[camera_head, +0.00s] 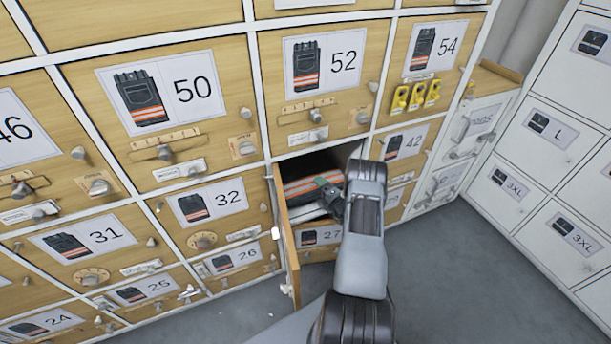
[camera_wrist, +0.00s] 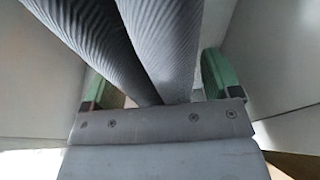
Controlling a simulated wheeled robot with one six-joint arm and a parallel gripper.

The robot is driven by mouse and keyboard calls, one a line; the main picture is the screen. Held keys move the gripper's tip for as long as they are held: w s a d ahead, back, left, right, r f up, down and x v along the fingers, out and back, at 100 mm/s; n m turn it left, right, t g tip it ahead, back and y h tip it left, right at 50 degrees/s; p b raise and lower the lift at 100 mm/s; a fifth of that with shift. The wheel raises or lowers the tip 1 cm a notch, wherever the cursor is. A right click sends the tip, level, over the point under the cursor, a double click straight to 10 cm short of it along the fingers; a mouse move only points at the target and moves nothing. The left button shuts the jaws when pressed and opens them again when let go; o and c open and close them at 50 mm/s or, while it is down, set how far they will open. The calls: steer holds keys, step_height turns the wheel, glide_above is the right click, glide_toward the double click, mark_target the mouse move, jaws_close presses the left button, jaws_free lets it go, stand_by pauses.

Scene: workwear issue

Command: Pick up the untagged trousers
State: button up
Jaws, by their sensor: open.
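Folded dark trousers with an orange and pale stripe (camera_head: 305,185) lie inside an open locker compartment. Whether they carry a tag I cannot tell. My gripper (camera_head: 330,192) reaches into the compartment opening, at the right end of the folded clothing, and hides part of it. In the wrist view, my gripper (camera_wrist: 155,85) has its two green fingers wide apart. Two grey ribbed cloth folds (camera_wrist: 160,45) fill the space between them; whether they touch the fingers I cannot tell. A pale layer (camera_head: 308,213) lies below the striped fold.
The compartment's wooden door (camera_head: 288,245) stands open at the left of the opening. Closed numbered lockers (camera_head: 180,90) surround it. White lockers (camera_head: 545,150) stand at the right. Grey floor (camera_head: 450,270) is clear between them. Pale compartment walls (camera_wrist: 285,60) flank the fingers closely.

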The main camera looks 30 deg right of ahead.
steer(key=c, duration=1.4)
steer(key=shift+r, duration=0.1)
steer(key=shift+c, duration=0.3)
steer(key=shift+r, duration=0.1)
